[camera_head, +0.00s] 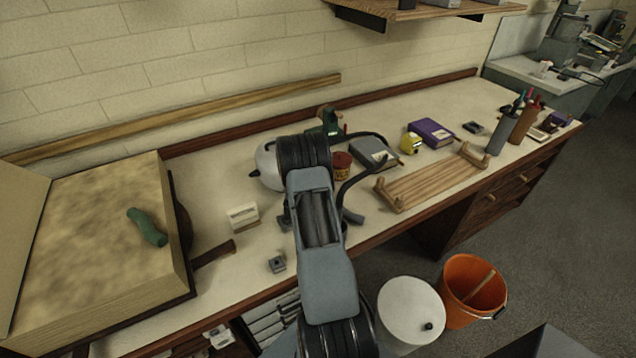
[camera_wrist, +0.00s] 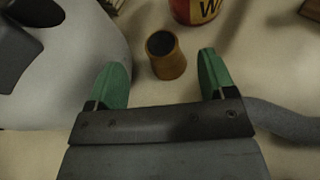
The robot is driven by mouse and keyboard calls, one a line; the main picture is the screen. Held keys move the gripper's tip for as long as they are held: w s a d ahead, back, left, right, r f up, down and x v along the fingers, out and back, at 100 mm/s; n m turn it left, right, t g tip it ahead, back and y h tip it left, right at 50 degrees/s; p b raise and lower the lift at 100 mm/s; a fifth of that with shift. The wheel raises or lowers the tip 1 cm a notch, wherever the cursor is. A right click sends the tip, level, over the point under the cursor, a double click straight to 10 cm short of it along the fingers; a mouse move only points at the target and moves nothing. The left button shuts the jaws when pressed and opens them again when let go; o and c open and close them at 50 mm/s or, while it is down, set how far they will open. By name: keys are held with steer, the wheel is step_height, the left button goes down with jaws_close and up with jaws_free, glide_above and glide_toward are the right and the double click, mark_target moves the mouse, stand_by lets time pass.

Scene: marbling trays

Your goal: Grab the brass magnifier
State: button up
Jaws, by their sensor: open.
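The brass magnifier (camera_wrist: 172,67) is a small brass-brown cylinder with a dark round top, upright on the pale bench top in the wrist view. My gripper (camera_wrist: 162,60) is open, with one green finger to the left of the magnifier and one to the right. The magnifier appears in the gap between them, nearer the right finger, and neither finger appears to touch it. I cannot tell how far the fingertips are above the bench. In the head view my own arm hides the magnifier and the fingers.
A white rounded object (camera_wrist: 75,70) is close on the left. A red can (camera_wrist: 196,9) stands just beyond the magnifier. A grey curved tube (camera_wrist: 285,120) lies at the right. A wooden rack (camera_head: 430,180) and purple box (camera_head: 432,134) are farther right.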

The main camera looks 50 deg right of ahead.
steer(key=shift+w+d+f+n+p, duration=0.2)
steer(key=shift+d+f, duration=0.25)
steer(key=shift+f, duration=0.15)
steer(key=shift+w+d+f+n+p, duration=0.1)
steer(key=shift+w+d+f+n, duration=0.1)
steer(key=shift+d+f, duration=0.3)
steer(key=shift+p+x, duration=0.95)
steer(key=shift+x, duration=1.85)
steer(key=shift+c, duration=0.3)
steer(key=c, duration=0.9)
steer(key=shift+c, duration=0.3)
steer(key=shift+r, duration=0.15)
